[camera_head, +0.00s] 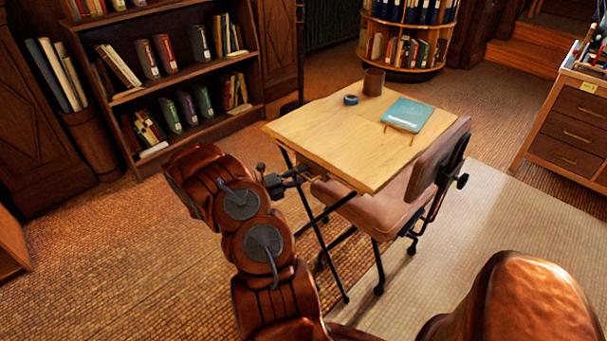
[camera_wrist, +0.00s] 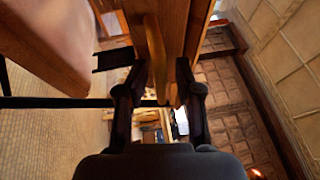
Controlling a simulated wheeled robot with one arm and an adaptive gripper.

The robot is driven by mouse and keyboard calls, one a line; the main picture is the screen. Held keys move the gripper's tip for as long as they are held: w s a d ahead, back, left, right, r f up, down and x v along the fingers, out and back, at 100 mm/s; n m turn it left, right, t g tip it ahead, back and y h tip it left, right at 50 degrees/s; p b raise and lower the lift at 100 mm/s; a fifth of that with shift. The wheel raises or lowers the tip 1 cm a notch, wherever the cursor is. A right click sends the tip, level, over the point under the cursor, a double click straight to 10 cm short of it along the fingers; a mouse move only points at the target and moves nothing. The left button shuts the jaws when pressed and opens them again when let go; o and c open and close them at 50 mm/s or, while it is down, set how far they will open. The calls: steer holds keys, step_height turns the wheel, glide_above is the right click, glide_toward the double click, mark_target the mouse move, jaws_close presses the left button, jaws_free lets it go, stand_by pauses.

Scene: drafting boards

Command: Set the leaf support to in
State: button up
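The drafting table (camera_head: 335,140) has a light wooden top on thin dark legs. My gripper (camera_head: 298,175) is at the near left edge of the table, low by the underside. In the wrist view, my gripper's fingers (camera_wrist: 159,72) are spread apart. A narrow light wooden bar, which looks like the leaf support (camera_wrist: 155,50), runs between the fingers. A broader wooden board (camera_wrist: 177,35) lies beside it, near the right finger. I cannot tell whether either finger touches the bar. The support is not clearly seen in the head view.
A brown chair (camera_head: 375,210) stands close against the table's near right side. A teal book (camera_head: 408,114), a blue tape roll (camera_head: 351,99) and a brown cup (camera_head: 374,82) are on the top. A bookcase (camera_head: 180,50) stands behind left; a drawer cabinet (camera_head: 570,125) stands right.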

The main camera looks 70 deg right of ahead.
steer(key=v, duration=1.2)
steer(key=shift+s, duration=0.1)
steer(key=s+a+r+m+t+y, duration=0.1)
steer(key=s+a+r+m+y, duration=0.2)
steer(key=a+r+m, duration=0.45)
steer(key=s+a+r+m+t+y, duration=0.1)
steer(key=s+a+r+m+y, duration=0.3)
steer(key=a+r+m, duration=0.35)
steer(key=s+a+m+t+y, duration=0.2)
steer(key=s+a+m+t, duration=0.15)
steer(key=a, duration=0.65)
steer(key=s+a+r+m+t+y, duration=0.1)
steer(key=s+a+m+t+y, duration=0.2)
steer(key=a, duration=0.6)
steer(key=s+a+m+t+y, duration=0.2)
steer(key=a+m, duration=0.3)
steer(key=a, duration=0.5)
step_height(320, 180, up, 20)
steer(key=t+p, duration=0.1)
steer(key=p, duration=1.7)
steer(key=shift+s+a, duration=0.2)
steer(key=shift+f+t, duration=0.15)
steer(key=shift+t, duration=0.1)
